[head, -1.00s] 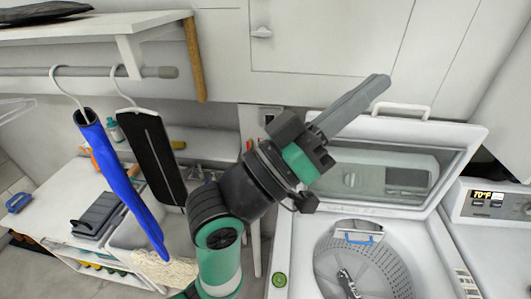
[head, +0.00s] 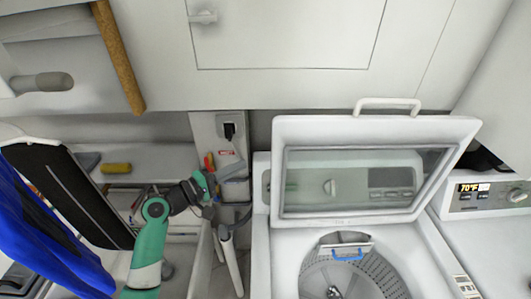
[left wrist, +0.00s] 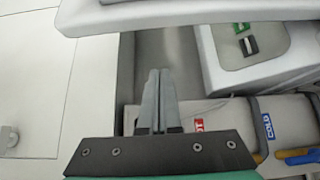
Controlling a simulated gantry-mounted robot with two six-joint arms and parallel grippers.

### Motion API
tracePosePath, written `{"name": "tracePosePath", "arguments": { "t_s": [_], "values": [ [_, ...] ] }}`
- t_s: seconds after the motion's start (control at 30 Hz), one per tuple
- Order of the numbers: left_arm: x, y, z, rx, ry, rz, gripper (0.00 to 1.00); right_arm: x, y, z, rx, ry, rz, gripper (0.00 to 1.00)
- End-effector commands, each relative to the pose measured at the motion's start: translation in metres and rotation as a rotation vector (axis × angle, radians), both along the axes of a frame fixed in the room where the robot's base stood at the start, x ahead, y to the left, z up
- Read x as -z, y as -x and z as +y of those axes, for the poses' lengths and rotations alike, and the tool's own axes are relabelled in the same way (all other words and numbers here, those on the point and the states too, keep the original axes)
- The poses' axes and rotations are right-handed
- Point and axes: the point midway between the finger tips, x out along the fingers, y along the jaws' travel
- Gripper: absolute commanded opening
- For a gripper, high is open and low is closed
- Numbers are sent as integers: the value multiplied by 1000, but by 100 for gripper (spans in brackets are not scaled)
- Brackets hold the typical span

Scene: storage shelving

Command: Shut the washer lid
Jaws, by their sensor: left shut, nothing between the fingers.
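The washer lid (head: 375,130) stands open and tilted up at the back of the washer (head: 285,250). Its window and top handle show in the head view. The drum opening below is uncovered. My left gripper (head: 211,190) is left of the washer and lid, apart from the lid; its fingers barely show there. In the left wrist view my left gripper (left wrist: 160,75) has both fingers together with nothing between them. A white rounded edge crosses the top of that view; I cannot tell if it belongs to the lid. My right gripper is not in view.
Hot and cold water labels (left wrist: 265,126) and pipes show in the left wrist view. A wall outlet with a plug (head: 229,130) is behind my left gripper. Blue and black hanging items (head: 75,195) fill the left. A second machine (head: 490,225) stands at the right. Cabinets are above.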

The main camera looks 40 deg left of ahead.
Motion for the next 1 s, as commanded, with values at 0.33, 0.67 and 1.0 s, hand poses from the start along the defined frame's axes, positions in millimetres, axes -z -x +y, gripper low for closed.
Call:
{"name": "tracePosePath", "arguments": {
  "t_s": [0.33, 0.67, 1.0],
  "values": [
    [0, -35, -6, 4, -4, -1, 0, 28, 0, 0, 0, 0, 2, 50],
    [1, -93, -14, 2, -5, -1, 0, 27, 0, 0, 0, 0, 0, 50],
    [-3, -75, -38, 1, -6, -1, 0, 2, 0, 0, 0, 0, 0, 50]
  ]
}}
